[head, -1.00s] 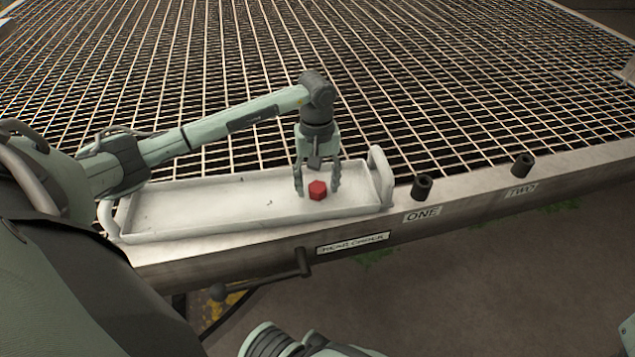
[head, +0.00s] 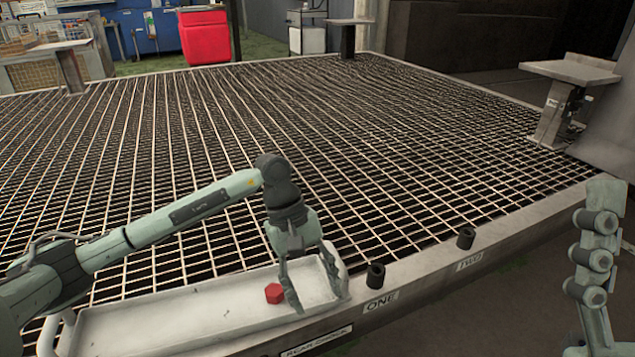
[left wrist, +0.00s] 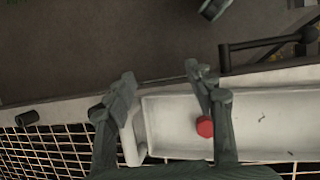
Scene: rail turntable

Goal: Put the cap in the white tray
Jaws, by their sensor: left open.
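The red cap (head: 274,293) lies on the floor of the white tray (head: 185,316), towards its right end. The cap also shows in the left wrist view (left wrist: 204,127), partly covered by a finger. My left gripper (head: 315,298) is open and empty over the tray's right end. The cap is outside its jaws, just left of the near finger in the head view; whether they touch I cannot tell. Jointed parts of my right arm (head: 597,262) stand at the right edge of the head view; its jaw state is unclear.
The tray stands on the edge of a large metal grating (head: 330,130). A dark post (head: 375,273) stands by the label ONE and another (head: 466,238) by TWO. A crank handle (left wrist: 265,45) shows in the left wrist view. The grating behind is clear.

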